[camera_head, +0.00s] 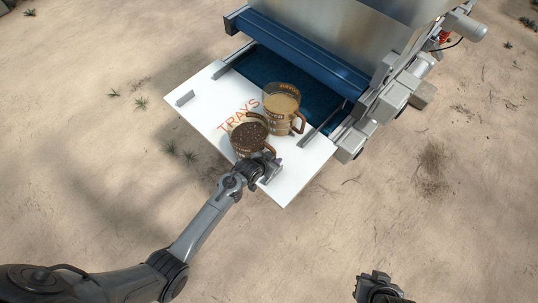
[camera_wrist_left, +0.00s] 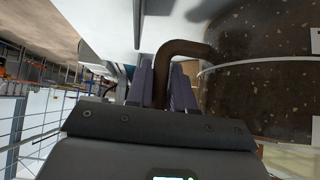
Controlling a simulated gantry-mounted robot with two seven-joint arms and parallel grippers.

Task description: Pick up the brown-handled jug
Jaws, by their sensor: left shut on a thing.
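The brown-handled jug (camera_head: 246,138), filled with dark speckled contents, stands on the white board near its front edge. It also shows close up at the right of the left wrist view (camera_wrist_left: 255,55). My left gripper (camera_head: 266,163) is at the jug's near right side in the head view. In the left wrist view, its fingers (camera_wrist_left: 174,85) are shut on the jug's brown handle (camera_wrist_left: 180,50). Whether the jug is lifted off the board, I cannot tell. My right gripper (camera_head: 376,283) is at the bottom edge, far from the jug; its jaw state is unclear.
A second jug (camera_head: 282,104) with pale contents and a brown handle stands just behind, very close to the first. The white board (camera_head: 205,103) reads "TRAYS" and has small metal rails. Behind is the seeder machine with a blue belt (camera_head: 265,70). Sandy ground surrounds it.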

